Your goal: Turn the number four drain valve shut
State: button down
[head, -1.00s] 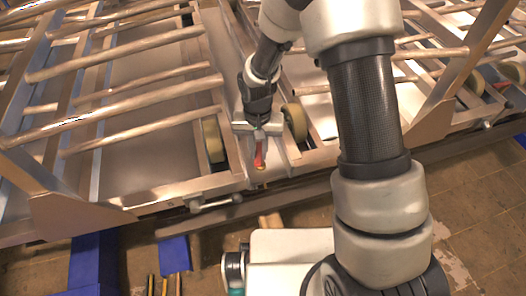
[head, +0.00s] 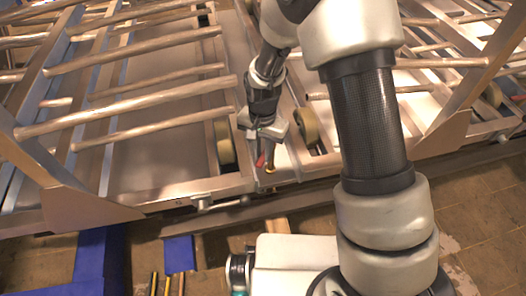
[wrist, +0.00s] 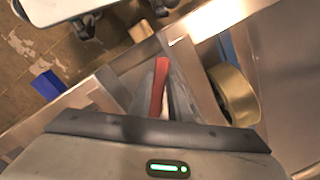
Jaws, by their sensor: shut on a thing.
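The drain valve shows a red lever handle (head: 261,159) and a brass part (head: 270,170) beside it, low on the metal frame near its front edge. I cannot read a number on it. My gripper (head: 266,153) is at the valve, pointing down, tilted, and shut on the red handle. In the wrist view the red handle (wrist: 158,88) stands up between the two grey fingers (wrist: 160,101). The valve body is mostly hidden there by my gripper.
A tan wheel (head: 307,126) stands close right of my gripper, and another wheel (head: 224,143) is to its left. Metal tubes (head: 130,89) cross the frame at left. A blue block (head: 179,254) lies on the tiled floor in front.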

jog(key=c, duration=1.6)
grip_release()
jog(key=shift+c, duration=0.2)
jog(key=shift+d, duration=0.1)
